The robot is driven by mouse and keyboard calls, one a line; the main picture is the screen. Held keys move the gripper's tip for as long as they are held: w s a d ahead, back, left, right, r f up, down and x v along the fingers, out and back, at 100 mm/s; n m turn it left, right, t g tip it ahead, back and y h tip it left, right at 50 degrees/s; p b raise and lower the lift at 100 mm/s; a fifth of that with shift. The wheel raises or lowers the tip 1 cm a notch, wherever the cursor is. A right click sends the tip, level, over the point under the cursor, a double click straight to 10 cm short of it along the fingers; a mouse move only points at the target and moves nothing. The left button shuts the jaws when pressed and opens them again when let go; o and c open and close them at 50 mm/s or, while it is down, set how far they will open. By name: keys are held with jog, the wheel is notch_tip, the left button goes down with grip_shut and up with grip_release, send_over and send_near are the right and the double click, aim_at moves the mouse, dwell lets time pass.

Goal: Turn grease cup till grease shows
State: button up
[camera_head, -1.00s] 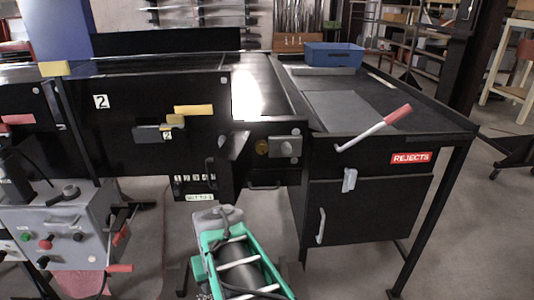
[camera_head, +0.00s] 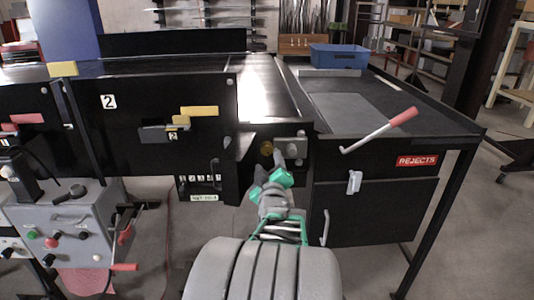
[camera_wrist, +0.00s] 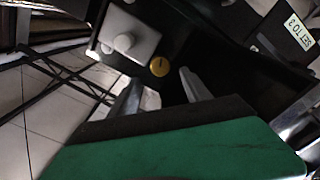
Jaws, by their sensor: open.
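The grease cup is a small round brass cap (camera_head: 266,148) on the dark end plate of the conveyor. In the wrist view the brass cap (camera_wrist: 159,67) shows a dark mark on its face, and I see no grease on it. My gripper (camera_head: 268,167) is just below and in front of the cap in the head view. In the wrist view my gripper (camera_wrist: 160,90) is open, with one finger on each side below the cap. The fingers look apart from it, and nothing is between them.
A grey bearing block (camera_head: 291,147) sits right of the cap. The rejects table with a red-handled lever (camera_head: 380,129) and a cabinet latch (camera_head: 354,182) stands to the right. A grey control box (camera_head: 72,222) stands at left. A blue bin (camera_head: 338,56) is behind.

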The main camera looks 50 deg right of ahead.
aim_at(267, 151)
jog(key=p+x, duration=0.1)
jog(key=x, duration=0.5)
jog(key=shift+c, duration=0.4)
jog(key=shift+f, duration=0.1)
grip_shut()
